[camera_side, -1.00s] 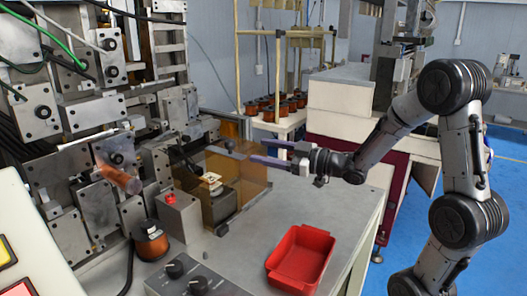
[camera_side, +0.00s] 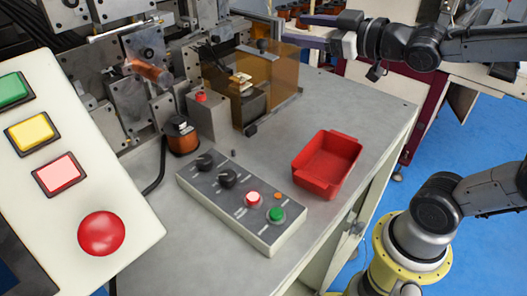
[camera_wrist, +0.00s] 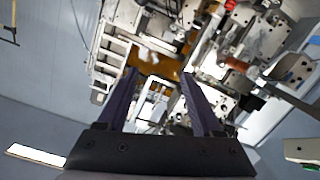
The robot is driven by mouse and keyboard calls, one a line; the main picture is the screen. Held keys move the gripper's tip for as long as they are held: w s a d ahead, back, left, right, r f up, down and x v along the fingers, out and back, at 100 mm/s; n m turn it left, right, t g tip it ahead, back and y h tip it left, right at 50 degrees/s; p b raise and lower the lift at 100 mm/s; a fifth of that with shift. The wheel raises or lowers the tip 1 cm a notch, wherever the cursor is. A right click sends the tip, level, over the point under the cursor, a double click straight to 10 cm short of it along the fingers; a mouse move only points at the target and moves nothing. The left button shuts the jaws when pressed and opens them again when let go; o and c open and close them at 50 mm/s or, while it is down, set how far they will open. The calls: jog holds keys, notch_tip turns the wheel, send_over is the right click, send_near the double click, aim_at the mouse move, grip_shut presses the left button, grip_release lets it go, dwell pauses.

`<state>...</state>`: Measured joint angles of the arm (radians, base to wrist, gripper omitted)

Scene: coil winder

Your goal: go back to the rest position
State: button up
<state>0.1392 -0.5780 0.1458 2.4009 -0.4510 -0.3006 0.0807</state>
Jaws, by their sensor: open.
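My gripper (camera_side: 281,28) is at the top of the side view, pointing left, its two dark fingers apart with nothing between them. It appears beside the top of the amber see-through cover (camera_side: 280,75) of the coil winder; the exact gap cannot be told. In the wrist view my gripper (camera_wrist: 158,76) also shows spread and empty fingers, with the winder's metal plates and the amber cover beyond them. A copper-coloured cylinder (camera_side: 146,70) sits on the winder's front at the left.
A red tray (camera_side: 343,178) stands empty on the grey bench (camera_side: 385,118). A control box (camera_side: 240,205) with knobs and buttons lies left of it. A copper wire spool (camera_side: 183,142) stands by the winder. A button panel (camera_side: 75,210) fills the lower left.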

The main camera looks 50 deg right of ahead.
jog(key=s+a+f+m+g, duration=0.2)
jog(key=s+f+m+g, duration=0.1)
jog(key=s+f+g, duration=0.8)
jog(key=s+f, duration=0.4)
jog(key=s, duration=0.3)
jog(key=shift+m, duration=0.4)
